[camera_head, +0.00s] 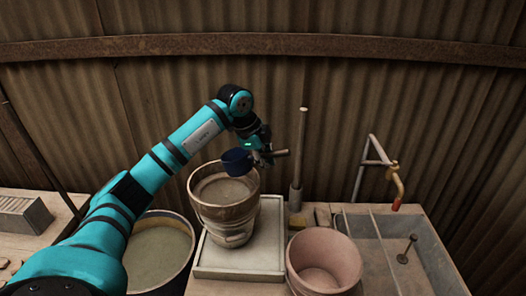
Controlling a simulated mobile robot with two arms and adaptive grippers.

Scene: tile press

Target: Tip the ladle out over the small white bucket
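A ladle with a dark blue cup (237,162) hangs over a stained, pale brown bucket (227,212). The ladle looks about level; the inside of its cup is not visible. My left gripper (265,155) is shut on the ladle's handle, which sticks out to the right of the fingers. The bucket holds greyish matter and stands in a shallow white tray (238,274). No bucket is clearly white; a pinkish, empty-looking bucket (325,262) stands at the front right. My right gripper is out of view.
A large round tub (160,253) of murky liquid stands at the left, partly behind my arm. A tall post (299,165) rises behind the tray. A sink (372,248) with a tap (397,190) is at the right. A corrugated wall closes the back.

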